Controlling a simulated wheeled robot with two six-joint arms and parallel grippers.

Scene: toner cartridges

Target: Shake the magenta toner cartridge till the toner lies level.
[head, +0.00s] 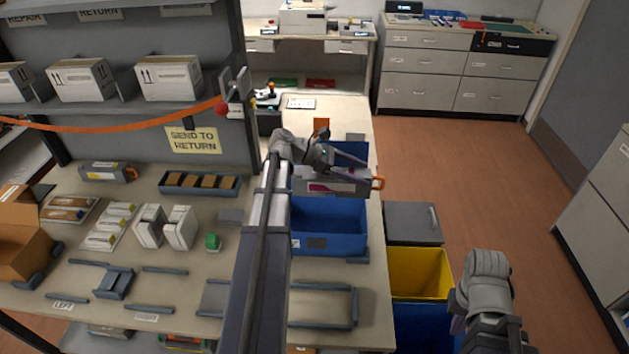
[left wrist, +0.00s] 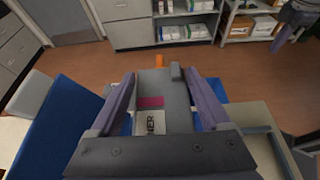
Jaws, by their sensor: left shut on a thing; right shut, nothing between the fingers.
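The magenta toner cartridge (head: 335,184) is a grey block with a white and magenta label and an orange tab at its right end. My left gripper (head: 350,172) is shut on it and holds it over the blue bin on the bench, roughly level in the head view. In the left wrist view the cartridge (left wrist: 152,102) lies between both fingers, its magenta label patch and part of its lettering showing. The toner inside is hidden. My right gripper shows at the upper right edge of the left wrist view (left wrist: 284,36), empty; in the head view its fingers are hidden.
The blue bin (head: 330,238) stands under the cartridge. A grey box (head: 412,222), a yellow bin (head: 420,268) and another blue bin stand right of the bench. Another cartridge (head: 108,172), a dark tray (head: 200,184) and small parts lie left. The floor at right is clear.

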